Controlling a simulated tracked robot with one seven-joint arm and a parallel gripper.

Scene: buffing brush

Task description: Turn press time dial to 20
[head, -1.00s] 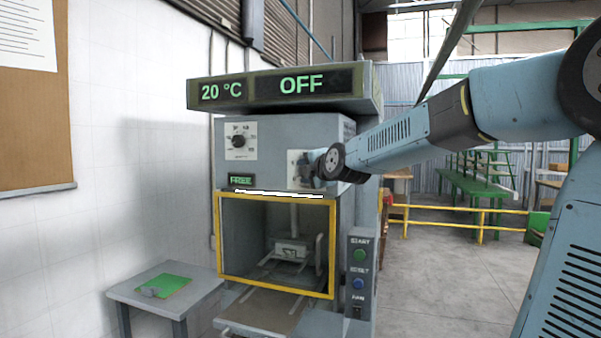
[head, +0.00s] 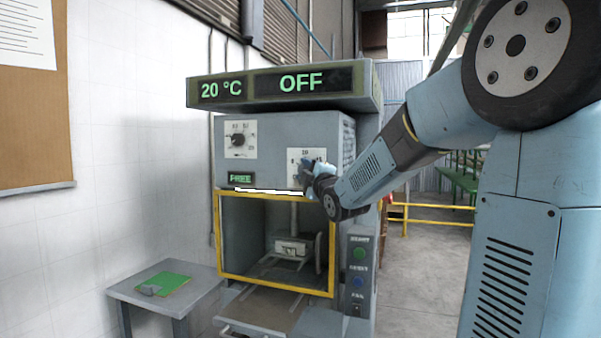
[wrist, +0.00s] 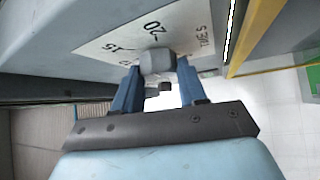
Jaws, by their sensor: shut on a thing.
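The press time dial is a grey knob (wrist: 157,61) on a white scale plate (wrist: 115,42). In the wrist view the plate shows the numbers 15 and 20 and the word TIME. My gripper (wrist: 156,76) is shut on the knob, with one blue finger on each side. In the head view my gripper (head: 309,170) is at the white plate (head: 318,154) on the right of the press front, and hides the knob and part of the scale. The knob's pointer cannot be made out.
A second dial (head: 238,140) is at the upper left of the press front. The display (head: 285,85) reads 20 °C and OFF. Below are the FREE sign (head: 240,178), the yellow-framed opening (head: 275,287) and the button panel (head: 359,265). A side table (head: 140,290) holds a green sheet.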

